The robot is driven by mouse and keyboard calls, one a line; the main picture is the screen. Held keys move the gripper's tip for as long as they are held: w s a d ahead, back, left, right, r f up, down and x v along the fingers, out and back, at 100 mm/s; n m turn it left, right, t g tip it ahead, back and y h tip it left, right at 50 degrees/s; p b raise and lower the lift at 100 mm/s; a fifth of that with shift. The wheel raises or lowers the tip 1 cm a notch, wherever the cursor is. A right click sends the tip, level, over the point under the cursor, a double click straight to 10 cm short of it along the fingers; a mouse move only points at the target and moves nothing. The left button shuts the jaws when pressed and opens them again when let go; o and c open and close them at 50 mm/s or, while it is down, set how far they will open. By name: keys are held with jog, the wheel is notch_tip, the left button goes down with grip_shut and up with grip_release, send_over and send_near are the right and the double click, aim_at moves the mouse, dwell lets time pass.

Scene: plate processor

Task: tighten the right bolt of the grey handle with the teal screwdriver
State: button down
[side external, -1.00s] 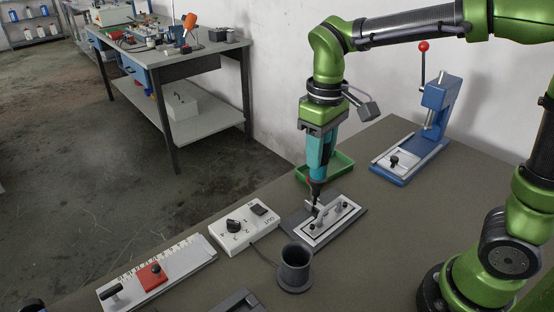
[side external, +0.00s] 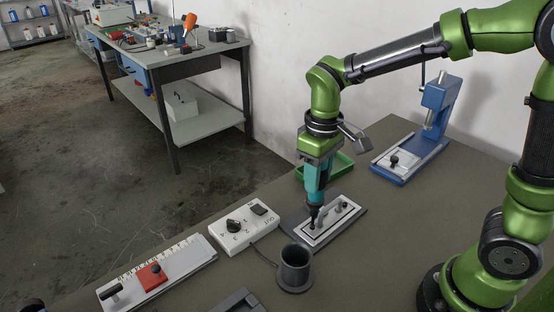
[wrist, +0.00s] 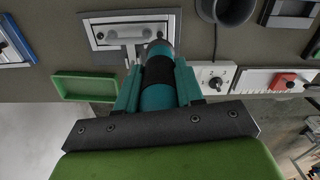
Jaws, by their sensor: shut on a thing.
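My gripper (side external: 317,160) is shut on the teal screwdriver (side external: 315,182), which points down, nearly upright. The screwdriver also shows in the wrist view (wrist: 157,92), between the fingers. The grey handle (side external: 328,213) lies on a light plate with a dark base (side external: 352,226). The screwdriver's dark tip is at the handle's near-left end in the side view; whether it sits in the bolt there cannot be told. That bolt is hidden behind the tool. The bolt at the handle's other end (side external: 344,204) is uncovered. In the wrist view, the screwdriver body covers part of the plate (wrist: 110,18).
A green tray (side external: 340,168) is just behind the screwdriver. A dark cup (side external: 294,272) stands in front of the plate. A white box with a knob (side external: 244,228) is on the left, and a blue press (side external: 425,130) at the back right. Bare table lies right of the plate.

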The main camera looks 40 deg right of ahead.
jog(key=shift+f, duration=0.95)
dwell(2.6)
jog(key=shift+r, duration=0.1)
jog(key=shift+r, duration=3.45)
